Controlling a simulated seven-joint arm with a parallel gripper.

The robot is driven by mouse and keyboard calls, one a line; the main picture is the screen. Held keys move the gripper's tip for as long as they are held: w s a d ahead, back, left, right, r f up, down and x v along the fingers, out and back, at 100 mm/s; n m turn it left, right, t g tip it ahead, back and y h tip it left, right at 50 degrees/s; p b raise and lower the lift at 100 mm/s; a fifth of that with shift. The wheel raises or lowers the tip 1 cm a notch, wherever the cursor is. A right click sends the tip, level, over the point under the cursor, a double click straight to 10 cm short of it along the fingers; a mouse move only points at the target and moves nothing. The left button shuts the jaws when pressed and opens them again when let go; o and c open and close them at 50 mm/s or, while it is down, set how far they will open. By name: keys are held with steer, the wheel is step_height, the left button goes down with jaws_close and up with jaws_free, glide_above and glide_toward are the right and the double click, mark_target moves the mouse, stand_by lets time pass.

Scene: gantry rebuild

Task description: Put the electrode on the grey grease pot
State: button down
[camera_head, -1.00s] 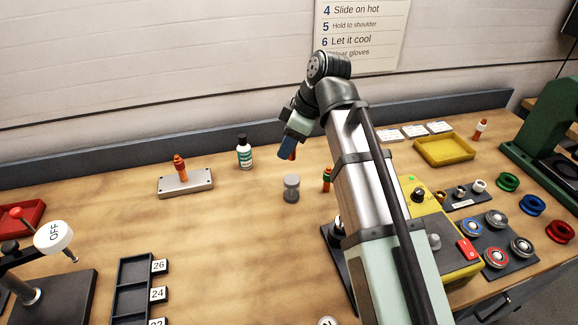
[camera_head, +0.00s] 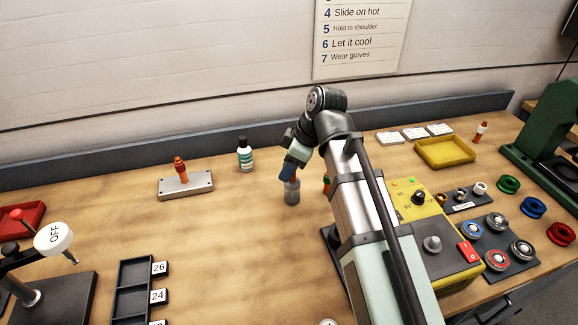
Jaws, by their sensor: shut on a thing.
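The grey grease pot (camera_head: 292,194) stands upright on the bench, left of my arm. My gripper (camera_head: 289,173) points down at the pot's top and hides part of it.
An orange peg stands on a metal plate (camera_head: 186,187). A bottle (camera_head: 245,156) stands behind, left of the pot. Another orange peg (camera_head: 326,183) is close right, partly behind my arm. A yellow control box (camera_head: 433,235) is right.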

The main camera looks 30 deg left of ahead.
steer(key=c, duration=0.8)
jaws_free()
steer(key=shift+f, duration=0.1)
steer(key=v, duration=1.2)
steer(key=shift+w+d, duration=0.1)
